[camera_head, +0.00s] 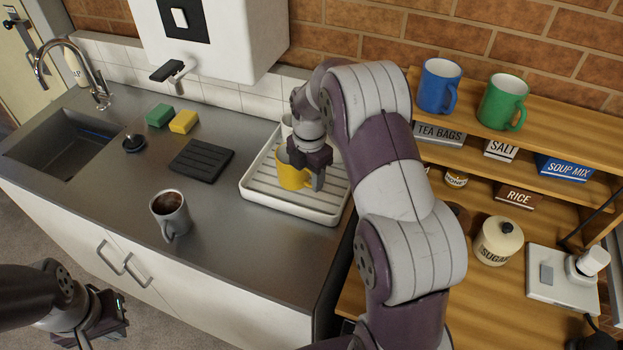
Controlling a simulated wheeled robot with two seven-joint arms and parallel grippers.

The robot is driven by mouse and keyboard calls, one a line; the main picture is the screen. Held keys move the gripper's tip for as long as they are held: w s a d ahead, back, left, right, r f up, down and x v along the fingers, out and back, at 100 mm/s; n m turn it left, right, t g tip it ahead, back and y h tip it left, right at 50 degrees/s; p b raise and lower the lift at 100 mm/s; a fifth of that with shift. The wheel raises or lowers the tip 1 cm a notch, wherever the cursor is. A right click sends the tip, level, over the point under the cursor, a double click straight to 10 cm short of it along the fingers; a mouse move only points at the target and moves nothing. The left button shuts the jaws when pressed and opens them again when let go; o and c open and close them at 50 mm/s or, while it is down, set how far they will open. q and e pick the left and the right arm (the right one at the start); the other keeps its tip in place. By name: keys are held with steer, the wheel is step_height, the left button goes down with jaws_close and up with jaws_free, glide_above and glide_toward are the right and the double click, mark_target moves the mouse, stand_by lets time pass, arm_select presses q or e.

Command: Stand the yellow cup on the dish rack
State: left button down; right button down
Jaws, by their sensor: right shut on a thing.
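The yellow cup (290,177) is over the white ribbed dish rack (262,195), within its rim as seen from above. It looks upright, and I cannot tell whether its base touches the rack. My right gripper (312,180) is shut on the yellow cup at its right side and hides part of it. My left gripper (118,310) is low at the left, in front of the counter and away from the rack. Its fingertips are too unclear to tell open from shut.
A grey mug (171,215) with dark contents stands on the counter near the front. A black ribbed mat (202,159), green sponge (159,115), yellow sponge (184,122) and sink (65,148) lie further left. Wooden shelves (590,131) with blue and green mugs stand at the right.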

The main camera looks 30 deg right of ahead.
steer(key=shift+w+d+f, duration=0.4)
steer(key=shift+d, duration=0.15)
step_height(320, 180, down, 4)
steer(key=shift+s+r+p, duration=0.15)
steer(key=shift+r+p, duration=0.1)
steer(key=shift+p, duration=0.35)
steer(key=shift+f, duration=0.25)
steer(key=c, duration=0.7)
jaws_free()
steer(key=shift+a, duration=0.1)
steer(key=shift+o, duration=0.9)
steer(key=shift+f, duration=0.1)
